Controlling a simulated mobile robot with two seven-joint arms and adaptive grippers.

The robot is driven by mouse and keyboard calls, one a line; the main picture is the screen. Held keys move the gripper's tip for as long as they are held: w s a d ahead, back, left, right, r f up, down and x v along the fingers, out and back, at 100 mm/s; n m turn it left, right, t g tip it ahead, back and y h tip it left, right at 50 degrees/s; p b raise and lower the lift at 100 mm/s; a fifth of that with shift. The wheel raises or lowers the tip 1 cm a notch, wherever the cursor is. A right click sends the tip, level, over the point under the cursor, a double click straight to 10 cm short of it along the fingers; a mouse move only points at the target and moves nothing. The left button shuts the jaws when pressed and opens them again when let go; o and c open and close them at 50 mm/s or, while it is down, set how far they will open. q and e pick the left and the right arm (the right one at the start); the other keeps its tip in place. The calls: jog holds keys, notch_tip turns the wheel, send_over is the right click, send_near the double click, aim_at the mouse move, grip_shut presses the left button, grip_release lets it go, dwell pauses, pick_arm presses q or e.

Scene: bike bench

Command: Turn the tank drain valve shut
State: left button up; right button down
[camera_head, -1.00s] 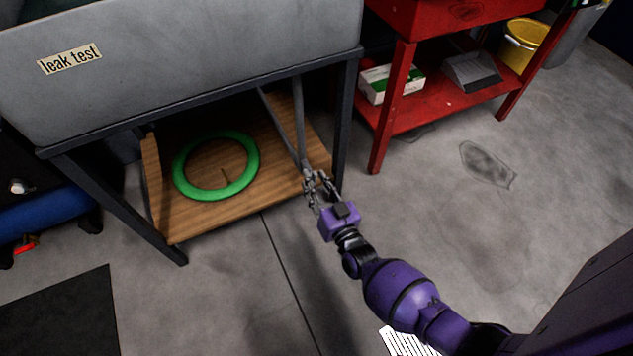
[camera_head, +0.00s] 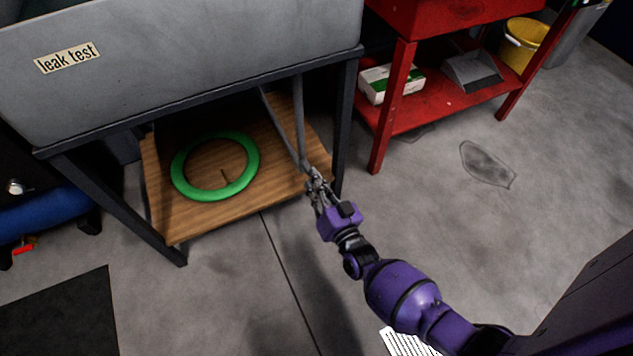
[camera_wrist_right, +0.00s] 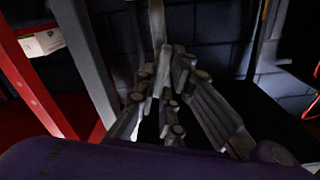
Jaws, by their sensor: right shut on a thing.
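The grey tank (camera_head: 180,60) with a "leak test" label (camera_head: 68,57) stands on a dark frame. Thin grey drain pipes (camera_head: 299,115) run down from under it to my right gripper (camera_head: 315,178). The right gripper's fingers are shut on a small grey part at the lower end of the pipe, seemingly the drain valve's handle. In the right wrist view the fingers (camera_wrist_right: 165,95) close around this pale grey part, below a pipe (camera_wrist_right: 157,22). The fingers hide most of the valve, so I cannot tell its angle. My left gripper is out of view.
A green ring (camera_head: 250,180) lies on the wooden shelf (camera_head: 190,220) under the tank. The frame leg (camera_head: 343,130) is close to my right gripper. A red cart (camera_head: 425,112) stands to the right.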

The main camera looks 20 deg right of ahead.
jog(key=shift+d+f+m+b, duration=0.1)
jog(key=shift+m+b, duration=0.6)
jog(key=shift+m, duration=1.65)
jog(key=shift+d+f+m+b, duration=0.15)
jog(key=shift+m+b, duration=0.5)
jog(key=shift+m, duration=1.75)
jog(key=shift+a+f+m+b, duration=0.1)
jog(key=shift+m+b, duration=0.6)
jog(key=shift+m, duration=1.65)
jog(key=c, duration=1.8)
grip_release()
jog(key=shift+c, duration=0.2)
jog(key=shift+s, duration=0.1)
